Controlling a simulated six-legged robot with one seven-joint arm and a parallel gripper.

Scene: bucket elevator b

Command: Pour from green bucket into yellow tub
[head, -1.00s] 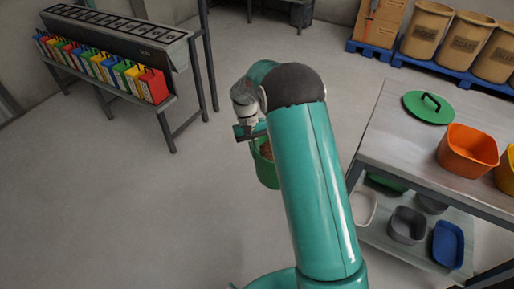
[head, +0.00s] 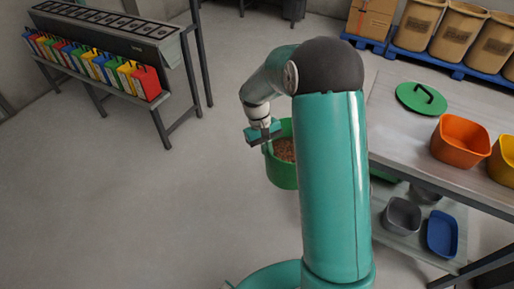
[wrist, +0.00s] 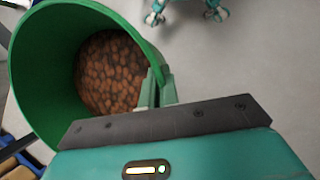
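The green bucket (head: 283,172) hangs from my gripper (head: 264,137) in mid-air, left of the table, with brown pieces inside. In the wrist view the bucket (wrist: 40,85) looks upright or nearly so, and my gripper (wrist: 158,88) is shut on its rim. The brown pieces (wrist: 110,72) lie in its bottom. The yellow tub (head: 503,160) stands on the table at the right edge of the head view, partly cut off. The bucket is well apart from it.
An orange tub (head: 461,140) stands beside the yellow tub. A green lid (head: 421,98) lies flat on the table (head: 400,140). A grey tub (head: 402,215) and a blue tub (head: 442,233) are on the lower shelf. A rack with coloured bins (head: 100,65) stands left. The floor between is clear.

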